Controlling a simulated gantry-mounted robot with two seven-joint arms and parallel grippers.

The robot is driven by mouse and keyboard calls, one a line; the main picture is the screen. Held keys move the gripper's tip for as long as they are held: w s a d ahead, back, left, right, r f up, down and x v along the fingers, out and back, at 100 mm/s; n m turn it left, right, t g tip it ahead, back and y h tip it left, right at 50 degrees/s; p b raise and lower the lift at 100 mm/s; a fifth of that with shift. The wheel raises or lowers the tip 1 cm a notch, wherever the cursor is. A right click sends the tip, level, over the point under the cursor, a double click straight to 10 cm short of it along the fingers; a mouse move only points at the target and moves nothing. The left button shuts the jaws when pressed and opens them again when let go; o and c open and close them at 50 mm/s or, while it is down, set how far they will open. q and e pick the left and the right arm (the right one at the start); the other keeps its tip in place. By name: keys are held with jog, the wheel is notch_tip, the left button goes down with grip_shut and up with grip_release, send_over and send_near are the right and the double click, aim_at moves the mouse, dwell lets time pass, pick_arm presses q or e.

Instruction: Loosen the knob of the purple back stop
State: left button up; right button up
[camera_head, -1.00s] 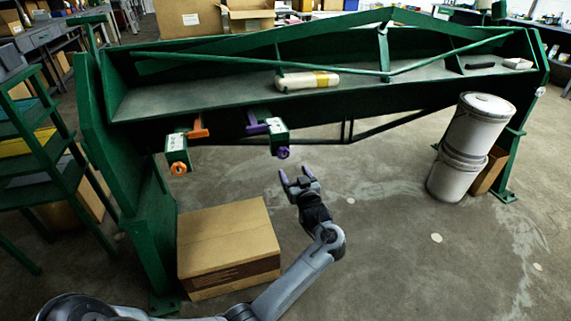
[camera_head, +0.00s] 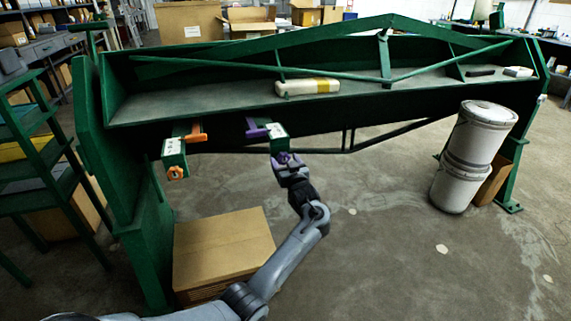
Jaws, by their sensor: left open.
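The purple back stop (camera_head: 258,131) sits on a green bracket (camera_head: 279,143) at the front edge of the large green machine. Its purple knob (camera_head: 283,158) faces me at the bracket's lower end and is partly hidden by my gripper. My left gripper (camera_head: 286,163) is open and right at the knob, with its fingers around or just in front of it; I cannot tell whether they touch it. My right gripper is not in view.
An orange back stop (camera_head: 195,134) with an orange knob (camera_head: 175,173) is on the left. Stacked buckets (camera_head: 470,155) stand at right.

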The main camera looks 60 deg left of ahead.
pick_arm(q)
jog(key=c, duration=1)
jog(key=shift+c, duration=0.2)
